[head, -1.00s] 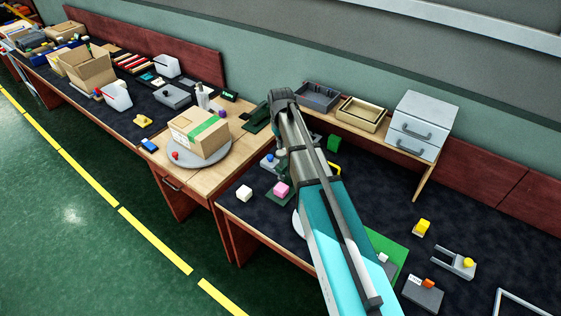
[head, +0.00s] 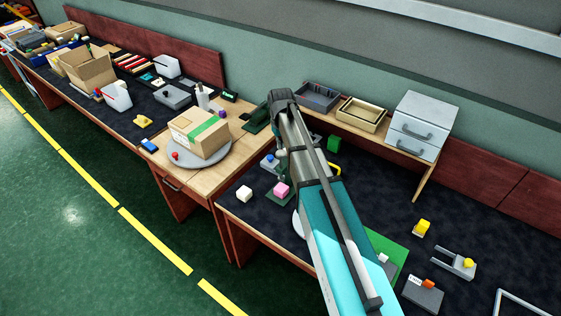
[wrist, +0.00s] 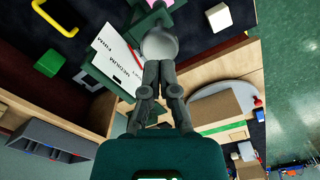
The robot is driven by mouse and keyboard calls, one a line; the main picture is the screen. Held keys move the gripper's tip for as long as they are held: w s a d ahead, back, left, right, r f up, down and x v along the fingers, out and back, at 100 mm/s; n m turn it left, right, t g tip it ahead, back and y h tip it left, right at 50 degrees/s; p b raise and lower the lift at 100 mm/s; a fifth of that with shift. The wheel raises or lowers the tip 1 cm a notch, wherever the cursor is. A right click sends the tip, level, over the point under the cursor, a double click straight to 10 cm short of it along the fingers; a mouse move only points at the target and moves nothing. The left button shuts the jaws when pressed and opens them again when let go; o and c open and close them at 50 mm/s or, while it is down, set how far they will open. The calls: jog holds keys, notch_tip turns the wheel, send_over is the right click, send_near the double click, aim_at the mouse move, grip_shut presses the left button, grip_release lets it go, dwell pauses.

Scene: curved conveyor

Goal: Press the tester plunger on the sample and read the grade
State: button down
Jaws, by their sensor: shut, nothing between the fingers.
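A pink block, the sample (head: 281,190), sits on a dark green base near the front edge of the dark bench. The tester's dark green body (wrist: 150,18) shows at the top of the wrist view, with a rounded grey plunger knob (wrist: 160,43). A white card (wrist: 118,58) beside it reads FIRM and MEDIUM; any further words are hidden. My gripper (wrist: 153,68) is shut and empty, its fingertips at the knob. I cannot tell whether they touch it or how far the plunger is down.
A white cube (head: 244,194) lies left of the sample. A green cube (head: 334,142) and a yellow handle (wrist: 56,18) are close by. A carton (head: 200,133) stands on a round grey plate on the wooden table. Drawers (head: 420,125) and trays sit on the shelf behind.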

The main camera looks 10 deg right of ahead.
aim_at(281, 167)
jog(key=shift+f+b, duration=4.2)
jog(key=shift+r, duration=0.1)
dwell(0.6)
notch_tip(281, 167, up, 9)
jog(key=p, duration=0.9)
dwell(0.5)
jog(key=s+d+f+m+b, duration=0.1)
jog(key=s+d+m, duration=0.2)
jog(key=s, duration=1.9)
jog(key=shift+d, duration=0.2)
jog(key=shift+f, duration=0.1)
